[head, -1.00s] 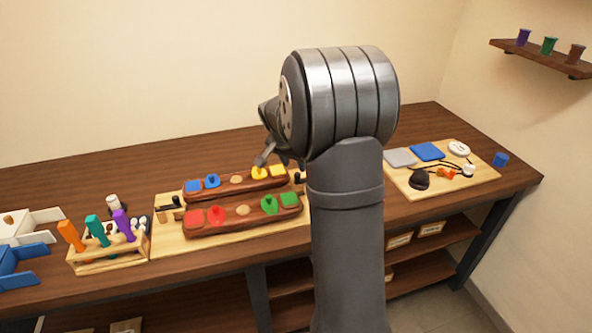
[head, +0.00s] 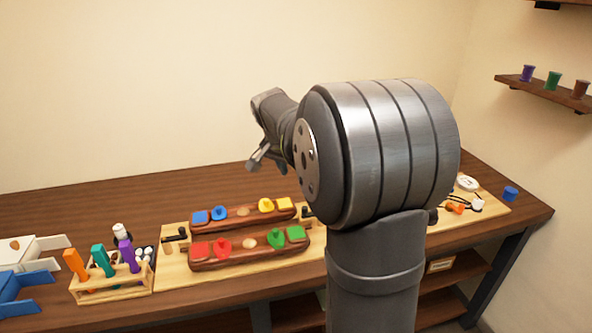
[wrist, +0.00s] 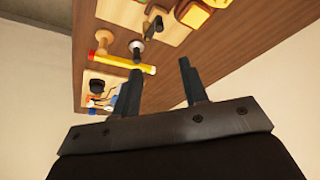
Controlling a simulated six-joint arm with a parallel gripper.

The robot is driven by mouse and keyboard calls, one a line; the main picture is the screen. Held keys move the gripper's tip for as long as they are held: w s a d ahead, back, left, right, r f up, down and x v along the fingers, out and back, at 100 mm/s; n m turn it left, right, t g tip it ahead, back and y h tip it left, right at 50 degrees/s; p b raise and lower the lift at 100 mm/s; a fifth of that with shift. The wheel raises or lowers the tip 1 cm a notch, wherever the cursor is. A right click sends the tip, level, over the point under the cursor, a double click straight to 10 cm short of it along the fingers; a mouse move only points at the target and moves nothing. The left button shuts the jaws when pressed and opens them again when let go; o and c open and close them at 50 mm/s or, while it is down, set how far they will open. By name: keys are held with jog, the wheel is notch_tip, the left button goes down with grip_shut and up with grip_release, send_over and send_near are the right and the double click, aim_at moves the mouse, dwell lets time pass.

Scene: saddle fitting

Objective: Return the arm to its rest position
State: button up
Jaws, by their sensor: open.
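My gripper (head: 262,158) is raised above the bench, over the back of the fitting board. Its two fingers show apart and empty in the wrist view (wrist: 160,80). The fitting board (head: 178,272) carries two dark red-brown bars. The rear bar (head: 243,216) has blue and yellow pieces on it. The front bar (head: 235,257) has red and green pieces on it. My arm hides the right end of the board and part of the bench.
A wooden rack (head: 112,288) with orange, teal and purple handles stands left of the board. White (head: 40,248) and blue (head: 22,290) trays lie at the far left. A blue cup (head: 510,193) stands at the right end. A wall shelf (head: 548,92) holds several spools.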

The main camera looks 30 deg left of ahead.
jog(key=shift+f, duration=0.1)
jog(key=x, duration=1.7)
jog(key=shift+d+f, duration=0.1)
jog(key=shift+f, duration=0.05)
